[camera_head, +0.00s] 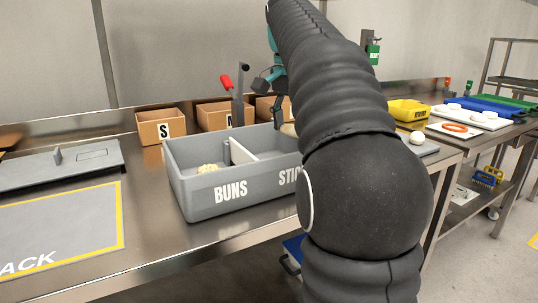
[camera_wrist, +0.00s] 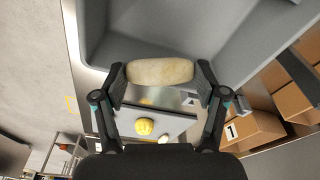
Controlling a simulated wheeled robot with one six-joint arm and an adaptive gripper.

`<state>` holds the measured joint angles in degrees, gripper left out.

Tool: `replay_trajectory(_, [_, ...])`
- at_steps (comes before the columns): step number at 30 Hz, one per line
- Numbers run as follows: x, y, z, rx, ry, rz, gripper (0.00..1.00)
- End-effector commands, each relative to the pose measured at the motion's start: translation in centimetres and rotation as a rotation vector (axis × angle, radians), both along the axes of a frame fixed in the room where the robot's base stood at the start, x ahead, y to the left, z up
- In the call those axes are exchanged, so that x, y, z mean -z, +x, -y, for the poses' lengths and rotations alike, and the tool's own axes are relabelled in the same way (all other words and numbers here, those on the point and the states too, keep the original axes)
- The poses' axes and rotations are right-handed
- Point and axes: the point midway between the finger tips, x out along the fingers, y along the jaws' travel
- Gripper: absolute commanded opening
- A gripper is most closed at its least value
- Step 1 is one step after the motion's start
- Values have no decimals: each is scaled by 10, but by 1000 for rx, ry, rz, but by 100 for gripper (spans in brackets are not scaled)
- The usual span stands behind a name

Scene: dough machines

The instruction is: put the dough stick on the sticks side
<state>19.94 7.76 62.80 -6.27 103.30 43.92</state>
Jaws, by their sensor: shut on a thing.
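The dough stick (camera_wrist: 160,71) is a pale, rounded cylinder held crosswise between the fingertips of my gripper (camera_wrist: 162,76) in the wrist view. In the head view its pale end (camera_head: 288,129) shows at the far rim of the grey bin, beside my dark arm, which hides most of the gripper. The grey bin (camera_head: 205,205) has a white divider (camera_head: 242,151). Its left side reads BUNS and holds pale yellow dough; its right side reads "STIC", the rest hidden by my arm. In the wrist view the bin (camera_wrist: 100,32) lies behind the stick; their gap is unclear.
Cardboard boxes (camera_head: 160,126) stand behind the bin. A flat grey machine or lid (camera_head: 60,165) and a yellow-edged mat (camera_head: 70,225) lie to the left. A yellow crate (camera_head: 407,112) and a white ball (camera_head: 417,138) are right of my arm. A yellow lump (camera_wrist: 144,126) sits on a grey plate.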

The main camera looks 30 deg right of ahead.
Motion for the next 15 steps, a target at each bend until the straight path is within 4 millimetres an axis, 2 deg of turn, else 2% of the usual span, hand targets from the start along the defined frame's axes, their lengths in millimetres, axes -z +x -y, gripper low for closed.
replay_trajectory(7, [28,34,-31,-4,-1,-1,40])
replay_trajectory(15, [43,45,-41,-1,-1,-1,40])
